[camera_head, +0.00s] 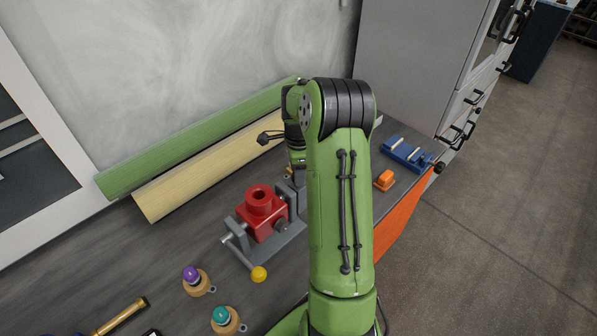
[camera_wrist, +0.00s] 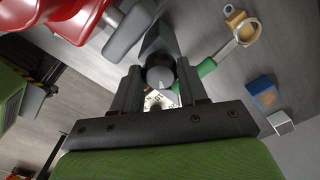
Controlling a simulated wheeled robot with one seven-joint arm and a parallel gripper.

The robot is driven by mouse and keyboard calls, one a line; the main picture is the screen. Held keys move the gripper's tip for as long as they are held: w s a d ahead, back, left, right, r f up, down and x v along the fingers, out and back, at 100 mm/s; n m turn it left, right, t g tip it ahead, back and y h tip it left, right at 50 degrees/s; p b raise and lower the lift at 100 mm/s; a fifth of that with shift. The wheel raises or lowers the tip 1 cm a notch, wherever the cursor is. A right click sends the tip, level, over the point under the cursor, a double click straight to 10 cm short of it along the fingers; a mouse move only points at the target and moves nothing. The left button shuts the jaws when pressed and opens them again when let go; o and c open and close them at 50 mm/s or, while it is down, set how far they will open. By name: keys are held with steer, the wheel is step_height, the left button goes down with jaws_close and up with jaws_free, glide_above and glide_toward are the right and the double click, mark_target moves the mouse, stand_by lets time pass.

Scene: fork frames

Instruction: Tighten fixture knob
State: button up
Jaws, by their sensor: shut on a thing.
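A dark round knob (camera_wrist: 160,72) shows in the wrist view between the fingers of my gripper (camera_wrist: 161,84). The fingers are closed on it, one on each side. A white dial face with dark marks (camera_wrist: 155,101) shows just below the knob, partly hidden by my gripper. In the head view, a grey fixture (camera_head: 287,236) holds a red block (camera_head: 262,212) with a round hole in its top. My arm hides the fixture's right side, my fingers and the knob in that view.
A bar with a yellow ball (camera_head: 259,274) sticks out in front of the fixture. Purple (camera_head: 191,273) and teal (camera_head: 220,314) knobs stand on round bases at the front left. Green (camera_head: 190,145) and cream (camera_head: 205,180) rolls lie behind. Orange (camera_head: 384,180) and blue (camera_head: 405,154) items sit right.

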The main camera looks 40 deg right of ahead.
steer(key=m+b, duration=0.1)
steer(key=m, duration=0.4)
steer(key=shift+w+m, duration=0.1)
steer(key=shift+m, duration=0.2)
steer(key=m+b, duration=0.2)
steer(key=m, duration=0.3)
steer(key=shift+r, duration=0.2)
steer(key=o, duration=1.1)
steer(key=shift+c, duration=0.2)
